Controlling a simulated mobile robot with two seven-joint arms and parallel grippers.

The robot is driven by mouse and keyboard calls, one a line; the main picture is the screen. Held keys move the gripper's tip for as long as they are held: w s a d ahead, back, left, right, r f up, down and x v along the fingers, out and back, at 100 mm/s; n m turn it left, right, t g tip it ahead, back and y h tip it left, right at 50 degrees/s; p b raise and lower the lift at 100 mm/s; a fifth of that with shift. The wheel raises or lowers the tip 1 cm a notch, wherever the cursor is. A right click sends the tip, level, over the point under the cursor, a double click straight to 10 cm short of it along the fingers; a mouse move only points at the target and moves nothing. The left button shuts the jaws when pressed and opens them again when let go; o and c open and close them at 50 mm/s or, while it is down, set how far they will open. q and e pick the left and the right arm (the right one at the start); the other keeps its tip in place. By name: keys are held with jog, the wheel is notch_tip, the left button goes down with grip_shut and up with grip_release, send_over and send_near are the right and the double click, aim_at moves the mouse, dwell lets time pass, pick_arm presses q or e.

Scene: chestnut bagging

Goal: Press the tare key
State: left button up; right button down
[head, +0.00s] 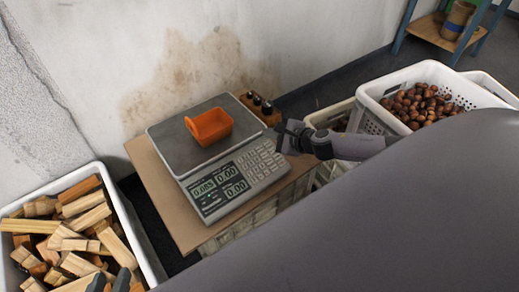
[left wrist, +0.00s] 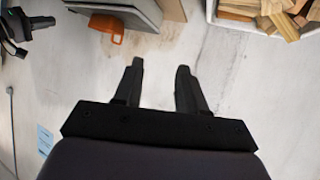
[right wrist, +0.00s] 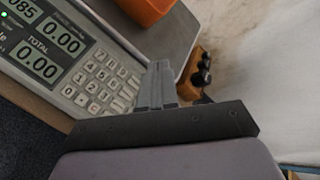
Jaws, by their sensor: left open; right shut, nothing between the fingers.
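The grey scale (head: 220,150) stands on a brown board. Its display (head: 220,187) reads 0.085 (the last digits small), 0.00 and 0.00. The keypad (head: 260,160) fills the right of its front panel and also shows in the right wrist view (right wrist: 104,82); I cannot read which key is tare. An orange scoop (head: 212,126) rests on the weighing plate (head: 175,145). My right gripper (head: 286,136) is shut and empty near the keypad's right end; its fingertips (right wrist: 160,66) show beside the keys, contact unclear. My left gripper (left wrist: 160,66) is open and empty, low at the left.
A white crate of wood pieces (head: 133,230) stands at the left. A white basket of chestnuts (head: 372,100) stands at the right. A small wooden block with dark knobs (head: 262,108) is behind the scale. A stained wall (head: 190,55) runs behind.

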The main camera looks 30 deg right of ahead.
jog(key=b, duration=0.6)
send_over(259, 149)
jog(key=s, duration=0.3)
jog(key=f, duration=0.6)
jog(key=shift+d+f, duration=0.25)
jog(key=shift+f, duration=0.15)
jog(key=shift+w+f+b, duration=0.25)
jog(key=shift+f+b, duration=0.25)
jog(key=shift+b, duration=0.15)
pick_arm(q)
jog(key=d, duration=0.1)
jog(key=d+f+h, duration=0.1)
jog(key=w+d+t+h, duration=0.1)
jog(key=shift+f, duration=0.25)
pick_arm(e)
jog(key=shift+f, duration=0.15)
pick_arm(q)
jog(key=shift+f+b, duration=0.3)
jog(key=shift+b, duration=0.05)
pick_arm(e)
jog(key=shift+w+f, duration=0.2)
jog(key=shift+f, duration=0.15)
